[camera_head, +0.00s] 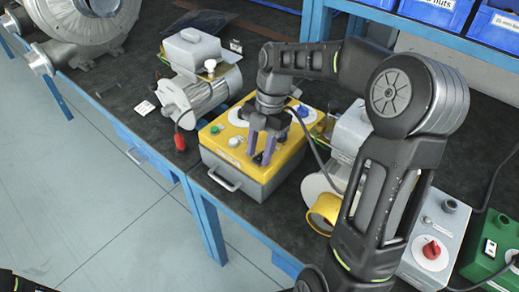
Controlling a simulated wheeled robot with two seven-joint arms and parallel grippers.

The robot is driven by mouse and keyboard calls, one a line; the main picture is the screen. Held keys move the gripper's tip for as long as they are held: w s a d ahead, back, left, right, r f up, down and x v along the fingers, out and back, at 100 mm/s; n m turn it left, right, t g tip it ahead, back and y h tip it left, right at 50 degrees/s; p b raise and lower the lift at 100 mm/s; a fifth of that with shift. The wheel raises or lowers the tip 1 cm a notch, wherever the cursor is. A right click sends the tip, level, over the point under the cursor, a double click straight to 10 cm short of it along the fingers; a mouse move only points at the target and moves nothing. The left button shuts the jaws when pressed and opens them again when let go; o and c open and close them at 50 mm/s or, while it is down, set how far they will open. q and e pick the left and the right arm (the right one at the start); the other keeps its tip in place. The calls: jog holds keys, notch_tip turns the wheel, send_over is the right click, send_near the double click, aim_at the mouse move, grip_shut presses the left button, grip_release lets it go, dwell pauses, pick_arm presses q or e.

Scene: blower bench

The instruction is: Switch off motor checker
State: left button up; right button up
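A box with a yellow top and grey sides (243,178) sits on the dark bench mat near the front edge. I take it to be the motor checker. Its top carries a white round button (234,141), a green button (214,129) and a blue knob (302,111). My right gripper (261,152) points down over the middle of this top, its two bluish fingers apart. I cannot tell whether the fingertips touch the panel or whether a control sits behind them. The gripper and wrist hide part of the top. My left gripper is out of view.
A motor with a red plug (180,140) stands left of the yellow box. A large blower (85,30) is at the far left. A grey box with a red knob (432,250) and a green box (490,246) are at right. Blue bins (437,10) stand behind.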

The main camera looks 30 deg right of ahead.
jog(key=shift+o, duration=0.6)
jog(key=shift+d+r, duration=0.15)
jog(key=shift+r, duration=0.4)
jog(key=v, duration=0.5)
jog(key=shift+w+r+p, duration=0.1)
jog(key=shift+r+p, duration=0.25)
jog(key=shift+p, duration=0.05)
jog(key=shift+d+r, duration=0.2)
jog(key=shift+r, duration=0.3)
